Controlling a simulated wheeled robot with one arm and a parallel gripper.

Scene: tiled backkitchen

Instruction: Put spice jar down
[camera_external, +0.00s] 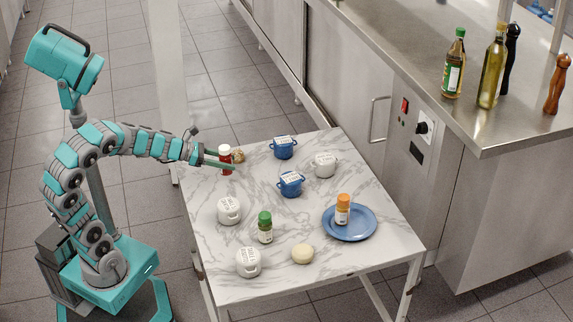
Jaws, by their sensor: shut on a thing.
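A red spice jar with a white label (225,151) is between the fingers of my gripper (227,160), at the far left edge of the marble-topped table (205,275). My gripper is shut on it and partly hides it. The jar looks upright; I cannot tell whether its base touches the table. A green-lidded spice jar (265,228) stands on the front part of the table. An orange-lidded spice jar (342,210) stands on a blue plate (350,232) at the right.
Blue pots (284,149) (290,185), white pots (323,166) (229,211) (248,263) and a cream round item (302,253) are spread about. The table's left middle is clear. A steel counter (450,130) stands behind right.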

